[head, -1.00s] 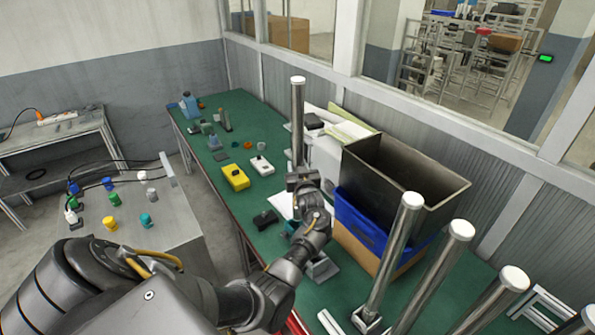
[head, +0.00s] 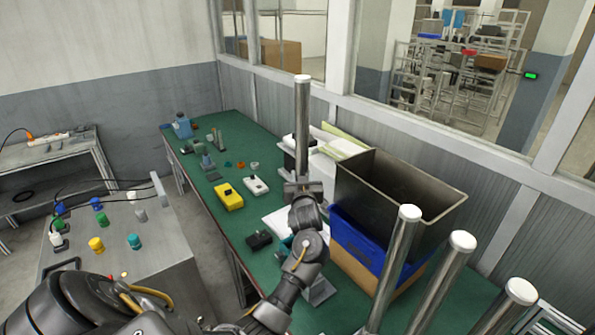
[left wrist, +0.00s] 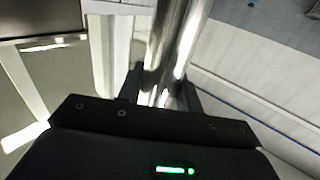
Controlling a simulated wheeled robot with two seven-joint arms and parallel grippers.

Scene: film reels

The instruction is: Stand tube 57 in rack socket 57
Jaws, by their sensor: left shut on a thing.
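A shiny metal tube with a white cap (head: 302,125) stands upright in my left gripper (head: 303,187), which is shut on its lower part above the green bench. The held tube (left wrist: 178,45) also shows in the left wrist view, between the dark fingers (left wrist: 165,85). No number is readable on it. Several similar capped tubes (head: 395,265) stand at the lower right, leaning in the picture. Their lower ends are cut off by the frame, and I cannot make out a rack or socket 57. My right gripper is not in view.
The green bench (head: 226,130) carries a yellow box (head: 228,196), a white box (head: 255,187) and small parts. A grey console (head: 150,255) with coloured knobs stands at left.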

